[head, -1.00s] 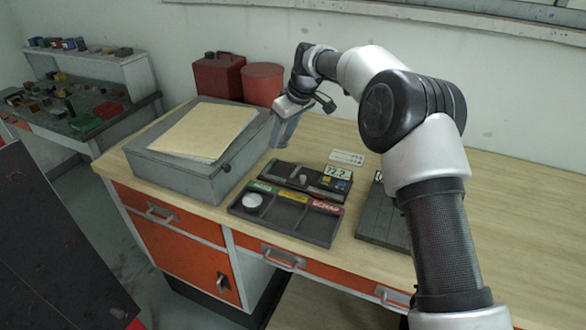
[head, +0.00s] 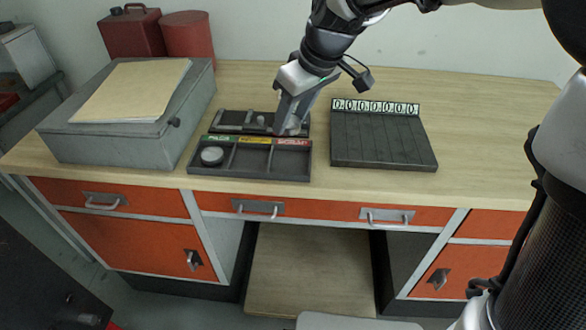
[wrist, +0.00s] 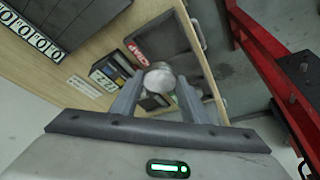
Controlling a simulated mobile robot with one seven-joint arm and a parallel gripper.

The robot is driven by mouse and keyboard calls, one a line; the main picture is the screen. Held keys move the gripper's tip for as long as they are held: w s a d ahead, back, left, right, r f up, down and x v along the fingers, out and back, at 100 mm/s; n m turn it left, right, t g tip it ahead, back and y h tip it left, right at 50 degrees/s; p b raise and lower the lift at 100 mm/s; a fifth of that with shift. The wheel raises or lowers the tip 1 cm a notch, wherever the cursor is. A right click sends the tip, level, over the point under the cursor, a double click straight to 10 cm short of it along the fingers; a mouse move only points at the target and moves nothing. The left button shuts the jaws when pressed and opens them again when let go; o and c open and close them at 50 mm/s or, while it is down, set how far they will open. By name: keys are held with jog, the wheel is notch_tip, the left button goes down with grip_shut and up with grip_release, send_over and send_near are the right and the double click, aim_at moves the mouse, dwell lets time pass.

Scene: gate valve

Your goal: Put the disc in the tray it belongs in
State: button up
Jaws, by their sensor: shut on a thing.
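My gripper (head: 289,128) points down just behind the right, red-labelled compartment of the dark three-part tray (head: 249,180). In the wrist view my gripper (wrist: 160,92) is shut on a pale round disc (wrist: 159,77) at its fingertips. The tray's labels are green at left, yellow in the middle and red at right; the red label (wrist: 138,51) seems to read SCRAP. Another grey disc (head: 212,156) lies in the green-labelled compartment. The middle and red-labelled compartments look empty.
A dark gauge block (head: 232,121) stands right behind the tray, partly hidden by my gripper. A grooved dark board (head: 381,143) with a row of 0 plates lies to the right. A grey box (head: 130,140) stands at left. Bare bench top lies at far right.

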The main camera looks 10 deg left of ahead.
notch_tip(320, 180, down, 10)
jog(key=shift+s+d+b, duration=0.1)
jog(key=shift+d+b, duration=0.05)
jog(key=shift+b, duration=0.65)
jog(key=shift+f, duration=0.15)
jog(key=o, duration=1.2)
